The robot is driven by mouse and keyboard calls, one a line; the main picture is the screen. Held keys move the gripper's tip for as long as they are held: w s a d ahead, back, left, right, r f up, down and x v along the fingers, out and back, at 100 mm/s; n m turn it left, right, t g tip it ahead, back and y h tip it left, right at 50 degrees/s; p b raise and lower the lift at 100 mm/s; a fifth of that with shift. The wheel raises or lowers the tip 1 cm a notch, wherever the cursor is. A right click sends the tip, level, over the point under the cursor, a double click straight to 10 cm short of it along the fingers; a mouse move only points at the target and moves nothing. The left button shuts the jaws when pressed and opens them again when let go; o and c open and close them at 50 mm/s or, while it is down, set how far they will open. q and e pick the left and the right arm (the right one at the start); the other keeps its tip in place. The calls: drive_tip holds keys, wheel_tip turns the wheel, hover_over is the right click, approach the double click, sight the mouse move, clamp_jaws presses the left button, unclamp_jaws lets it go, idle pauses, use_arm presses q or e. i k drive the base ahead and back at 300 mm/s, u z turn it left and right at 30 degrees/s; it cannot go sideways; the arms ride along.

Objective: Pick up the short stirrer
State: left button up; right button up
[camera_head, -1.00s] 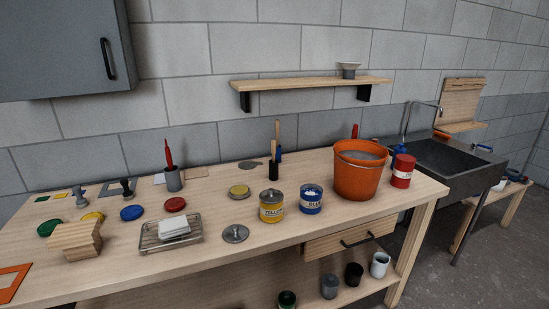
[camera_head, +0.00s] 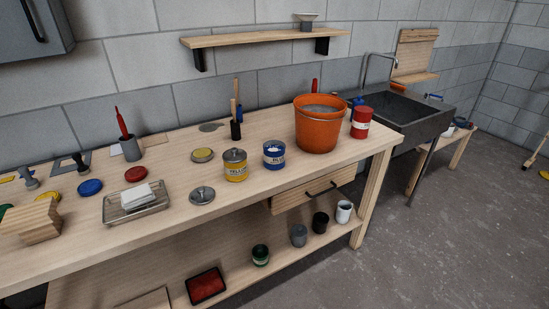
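A small black holder (camera_head: 235,130) stands on the workbench (camera_head: 260,185) near its back edge. A pale wooden stick (camera_head: 235,88) rises upright by the holder, with another stick-like piece close beside it. I cannot tell which of these is the short stirrer, or whether both stand in the holder. A yellow tin (camera_head: 235,166) and a blue tin (camera_head: 274,155) stand in front of the holder. Neither of my grippers shows in the head view.
An orange bucket (camera_head: 318,128) and a red tin (camera_head: 361,123) stand on the right of the bench. A wire tray (camera_head: 136,204) with white pads, a grey cup (camera_head: 131,149) with a red-handled tool, and a wooden block (camera_head: 32,221) are on the left. A shelf (camera_head: 260,36) hangs above.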

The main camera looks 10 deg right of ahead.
sight(232, 105)
drive_tip(key=z, duration=0.25)
drive_tip(key=i, duration=0.45)
drive_tip(key=z, duration=0.65)
drive_tip(key=i, duration=1)
drive_tip(key=u, duration=0.15)
